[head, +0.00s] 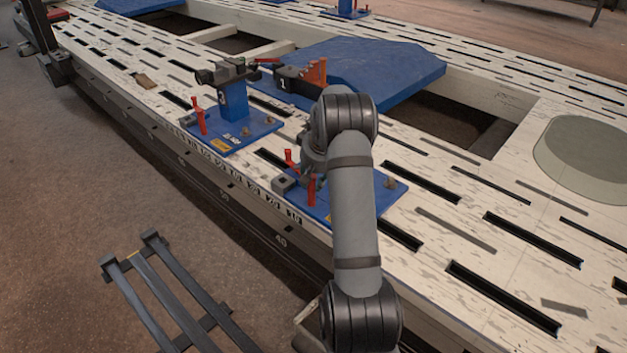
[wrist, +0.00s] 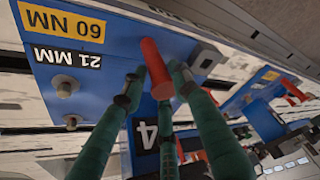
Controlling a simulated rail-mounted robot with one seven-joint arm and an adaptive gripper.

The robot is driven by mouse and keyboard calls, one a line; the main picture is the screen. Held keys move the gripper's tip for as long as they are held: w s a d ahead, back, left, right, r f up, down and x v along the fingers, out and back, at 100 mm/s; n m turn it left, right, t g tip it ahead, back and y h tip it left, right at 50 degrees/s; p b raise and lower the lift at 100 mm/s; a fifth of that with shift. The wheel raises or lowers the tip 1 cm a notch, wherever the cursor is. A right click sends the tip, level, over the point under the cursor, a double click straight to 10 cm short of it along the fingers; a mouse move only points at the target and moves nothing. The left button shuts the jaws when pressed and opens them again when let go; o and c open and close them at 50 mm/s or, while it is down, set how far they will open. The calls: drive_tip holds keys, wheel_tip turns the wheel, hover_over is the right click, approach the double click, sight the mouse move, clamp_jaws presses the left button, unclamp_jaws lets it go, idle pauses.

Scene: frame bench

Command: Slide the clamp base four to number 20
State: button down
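Clamp base four is a blue plate (head: 391,197) on the bench's near edge in the head view, partly hidden behind my arm. In the wrist view its plate (wrist: 95,75) carries 60 NM and 21 MM labels, bolts, an upright marked 4 (wrist: 147,132) and a red handle (wrist: 151,62). My gripper (wrist: 157,82) has its green fingers around this handle; whether they press on it I cannot tell. In the head view my arm hides most of the gripper. A number strip (head: 272,201) runs along the bench edge; the figures near the base are small, seemingly 20 and 10.
Another blue clamp base (head: 235,132) with red handles stands to the left on the same edge. A large blue plate (head: 375,65) lies behind. The slotted bench (head: 475,235) is clear to the right. A dark metal rack (head: 160,290) stands on the floor in front.

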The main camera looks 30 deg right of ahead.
drive_tip(key=c, duration=1.6)
unclamp_jaws()
drive_tip(key=shift+w+a+f, duration=0.1)
drive_tip(key=shift+a, duration=0.3)
drive_tip(key=shift+o, duration=0.2)
drive_tip(key=shift+d, duration=0.15)
drive_tip(key=shift+r, duration=0.45)
drive_tip(key=v, duration=1.1)
drive_tip(key=shift+s, duration=0.25)
drive_tip(key=x, duration=1.1)
drive_tip(key=shift+w+d+f, duration=0.1)
drive_tip(key=shift+w+f, duration=0.1)
drive_tip(key=shift+f, duration=0.15)
drive_tip(key=shift+w, duration=0.2)
